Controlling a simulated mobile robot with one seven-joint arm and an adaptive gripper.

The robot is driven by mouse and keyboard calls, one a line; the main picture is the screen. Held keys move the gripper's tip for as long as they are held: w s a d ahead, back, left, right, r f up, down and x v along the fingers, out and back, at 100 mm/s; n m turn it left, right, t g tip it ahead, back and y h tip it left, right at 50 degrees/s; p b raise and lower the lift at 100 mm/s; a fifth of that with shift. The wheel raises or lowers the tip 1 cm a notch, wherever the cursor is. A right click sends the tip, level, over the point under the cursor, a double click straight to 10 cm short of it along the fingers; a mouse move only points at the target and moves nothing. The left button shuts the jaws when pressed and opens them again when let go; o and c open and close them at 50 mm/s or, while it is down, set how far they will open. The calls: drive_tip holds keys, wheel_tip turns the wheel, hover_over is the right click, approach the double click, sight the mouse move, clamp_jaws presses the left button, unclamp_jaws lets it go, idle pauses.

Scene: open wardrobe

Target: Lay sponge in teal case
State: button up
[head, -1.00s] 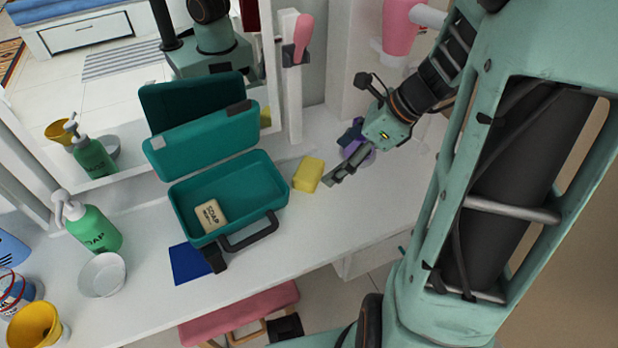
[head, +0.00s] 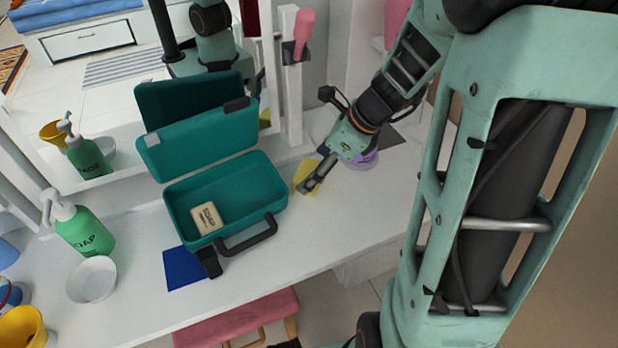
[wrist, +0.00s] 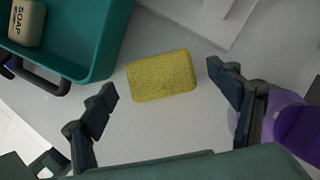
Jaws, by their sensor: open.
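The yellow sponge (wrist: 162,76) lies flat on the white tabletop, just right of the teal case in the head view. In the head view the sponge (head: 300,173) is partly hidden by my gripper (head: 312,180). The teal case (head: 272,183) stands with its lid raised, and a bar of soap (head: 206,218) lies inside. The case also shows at the upper left of the wrist view (wrist: 100,50). My gripper (wrist: 168,100) is open in the wrist view, its fingers spread on either side of the sponge's near side, with nothing held between them.
A purple object (wrist: 290,122) is close beside my right finger in the wrist view. A mirror stands behind. The front right tabletop is clear.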

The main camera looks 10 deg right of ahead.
sight(310, 171)
drive_tip(key=x, duration=0.2)
drive_tip(key=shift+w+a+f+b, duration=0.15)
drive_tip(key=shift+a+f+b, duration=0.05)
drive_tip(key=shift+f+b, duration=0.15)
drive_tip(key=shift+c, duration=0.3)
drive_tip(key=c, duration=0.9)
drive_tip(key=shift+c, duration=0.2)
wheel_tip(310, 171, up, 10)
drive_tip(key=p, duration=0.4)
drive_tip(key=shift+f, duration=0.1)
